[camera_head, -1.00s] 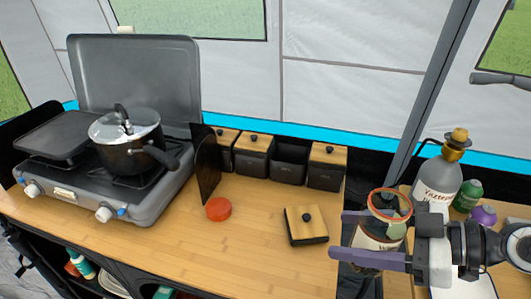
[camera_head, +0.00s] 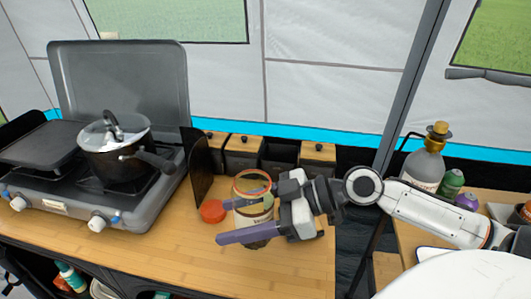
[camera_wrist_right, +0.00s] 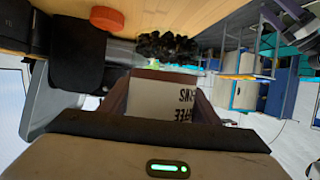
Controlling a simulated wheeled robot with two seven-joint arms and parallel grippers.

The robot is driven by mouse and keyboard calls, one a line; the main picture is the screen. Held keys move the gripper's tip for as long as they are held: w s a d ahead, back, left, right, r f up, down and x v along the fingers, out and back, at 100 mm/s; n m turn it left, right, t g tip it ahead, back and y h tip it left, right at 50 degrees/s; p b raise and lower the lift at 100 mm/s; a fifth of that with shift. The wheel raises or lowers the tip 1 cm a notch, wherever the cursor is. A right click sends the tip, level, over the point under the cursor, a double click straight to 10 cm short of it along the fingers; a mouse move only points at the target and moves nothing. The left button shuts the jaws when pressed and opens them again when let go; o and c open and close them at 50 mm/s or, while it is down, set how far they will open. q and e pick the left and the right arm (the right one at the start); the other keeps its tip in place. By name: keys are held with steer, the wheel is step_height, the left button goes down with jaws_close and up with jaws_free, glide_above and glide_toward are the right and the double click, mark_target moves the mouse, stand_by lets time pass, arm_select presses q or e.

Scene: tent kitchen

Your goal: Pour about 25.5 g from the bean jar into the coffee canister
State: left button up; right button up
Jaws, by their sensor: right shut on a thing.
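The bean jar (camera_head: 257,217), clear with an orange rim and a pale label, stands upright between the fingers of my right gripper (camera_head: 226,221), which is shut on it above the counter. In the right wrist view the jar (camera_wrist_right: 160,98) shows part of its label upside down, and dark beans (camera_wrist_right: 166,45) show beyond it. An open dark canister (camera_head: 280,154) stands in the back row, behind and right of the jar. Its inside is not clear, and no label on it can be read. My left gripper is not in view.
A red lid (camera_head: 212,211) lies just left of the jar. Lidded canisters (camera_head: 242,153) flank the open one. A dark upright panel (camera_head: 196,165) and the stove with a pot (camera_head: 115,150) stand left. Bottles (camera_head: 424,168) stand right. The front counter is clear.

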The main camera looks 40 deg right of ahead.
steer(key=w+d+r+m+t+h+p, duration=0.1)
steer(key=w+d+r+m+t+h, duration=0.1)
steer(key=w+d+m+h, duration=0.3)
steer(key=w+d+r+m+t+h, duration=0.1)
steer(key=w+d+m+h, duration=0.4)
steer(key=w+d, duration=0.5)
steer(key=shift+w+d+r+m+t+h+p, duration=0.4)
steer(key=shift+w+t+h, duration=0.2)
steer(key=shift+w+t, duration=0.2)
steer(key=shift+s+a+f, duration=0.1)
